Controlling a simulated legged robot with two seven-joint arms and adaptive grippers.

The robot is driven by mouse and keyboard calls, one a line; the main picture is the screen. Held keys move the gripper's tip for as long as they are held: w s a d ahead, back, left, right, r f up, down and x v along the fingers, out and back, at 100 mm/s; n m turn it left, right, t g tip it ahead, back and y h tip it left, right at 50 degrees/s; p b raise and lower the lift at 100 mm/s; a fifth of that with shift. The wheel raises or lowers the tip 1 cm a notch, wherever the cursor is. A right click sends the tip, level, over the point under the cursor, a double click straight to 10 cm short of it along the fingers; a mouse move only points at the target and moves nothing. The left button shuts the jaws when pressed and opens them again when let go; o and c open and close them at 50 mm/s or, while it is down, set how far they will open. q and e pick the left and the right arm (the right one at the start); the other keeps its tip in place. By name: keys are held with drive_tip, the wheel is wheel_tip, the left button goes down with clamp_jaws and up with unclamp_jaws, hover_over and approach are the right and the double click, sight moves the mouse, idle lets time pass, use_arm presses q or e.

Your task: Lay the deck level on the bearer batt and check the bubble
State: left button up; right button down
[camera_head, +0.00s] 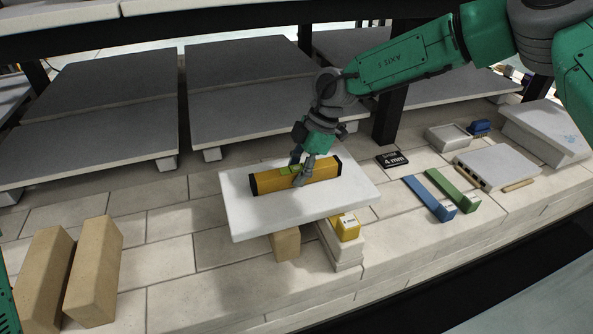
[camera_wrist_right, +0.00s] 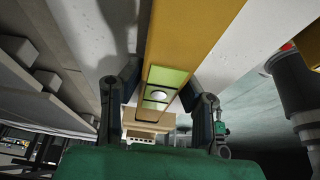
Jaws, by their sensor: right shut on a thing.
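The deck level (camera_head: 320,171) is a yellow bar with black ends and a green vial. It lies along the top of the white bearer batt (camera_head: 245,222), seemingly flat; I cannot tell if a thin gap is left. My right gripper (camera_head: 299,174) is shut across the middle of the level, from above. In the right wrist view, the fingers (camera_wrist_right: 162,115) sit either side of the level (camera_wrist_right: 190,35). A pale round bubble shows around the middle of the green vial (camera_wrist_right: 160,95). The batt also shows (camera_wrist_right: 85,30). My left gripper is not in view.
A tan block (camera_head: 286,243) and a white stack (camera_head: 343,252) with a yellow gauge (camera_head: 347,227) stand under the batt. Two tan blocks (camera_head: 92,270) are at left. Blue (camera_head: 430,199) and green (camera_head: 452,190) gauges lie right, near a black "4 mm" plate (camera_head: 392,160).

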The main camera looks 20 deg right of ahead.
drive_tip(key=shift+f, duration=0.1)
idle(0.3)
drive_tip(key=c, duration=1.1)
unclamp_jaws()
drive_tip(key=shift+o, duration=0.2)
